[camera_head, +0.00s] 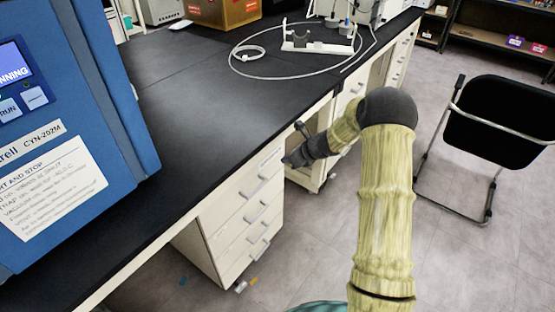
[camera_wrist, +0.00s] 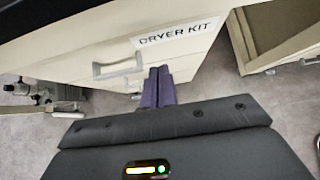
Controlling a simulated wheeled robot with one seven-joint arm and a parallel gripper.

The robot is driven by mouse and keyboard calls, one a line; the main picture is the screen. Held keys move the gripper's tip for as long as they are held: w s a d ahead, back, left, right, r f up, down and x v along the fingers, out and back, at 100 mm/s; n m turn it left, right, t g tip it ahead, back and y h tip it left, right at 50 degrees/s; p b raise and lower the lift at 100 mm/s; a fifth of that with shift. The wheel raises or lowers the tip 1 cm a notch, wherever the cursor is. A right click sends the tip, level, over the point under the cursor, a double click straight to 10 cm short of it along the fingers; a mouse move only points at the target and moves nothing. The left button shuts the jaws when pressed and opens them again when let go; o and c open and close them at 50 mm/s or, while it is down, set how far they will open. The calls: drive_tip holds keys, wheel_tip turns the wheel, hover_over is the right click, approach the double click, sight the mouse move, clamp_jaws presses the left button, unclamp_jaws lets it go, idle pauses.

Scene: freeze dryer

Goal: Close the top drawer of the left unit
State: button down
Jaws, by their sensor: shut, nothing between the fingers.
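The left unit (camera_head: 225,237) is a white drawer stack under the black bench top, with several handled fronts. Its top drawer (camera_head: 232,198) looks about flush with the fronts below; a small gap cannot be ruled out. In the wrist view the top drawer front (camera_wrist: 75,62) carries a grey handle (camera_wrist: 118,66) and a "DRYER KIT" label (camera_wrist: 180,32). My gripper (camera_head: 287,161) is at the right end of this front, near the label. In the wrist view its purple fingers (camera_wrist: 158,72) are together and empty, at or very close to the front; contact cannot be told.
A blue machine (camera_head: 75,110) stands on the bench (camera_head: 190,105) at the left. Right of the left unit is an open space with a white open compartment (camera_wrist: 282,52). A black chair (camera_head: 500,120) stands on the right.

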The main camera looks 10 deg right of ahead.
drive_tip(key=v, duration=0.6)
drive_tip(key=shift+p, duration=0.35)
drive_tip(key=s+a+r+n+g+h, duration=0.1)
drive_tip(key=s+r+n+g+h, duration=0.2)
drive_tip(key=s+n, duration=1.15)
drive_tip(key=s+a+r+n+g+h, duration=0.1)
drive_tip(key=s+r+n+h, duration=0.3)
drive_tip(key=s+n, duration=1.05)
wheel_tip(320, 180, up, 23)
drive_tip(key=s+m+p, duration=0.1)
drive_tip(key=m+p, duration=0.1)
drive_tip(key=p, duration=1.9)
drive_tip(key=shift+s+y+p, duration=0.2)
drive_tip(key=shift+y+p, duration=0.1)
drive_tip(key=shift+p, duration=0.05)
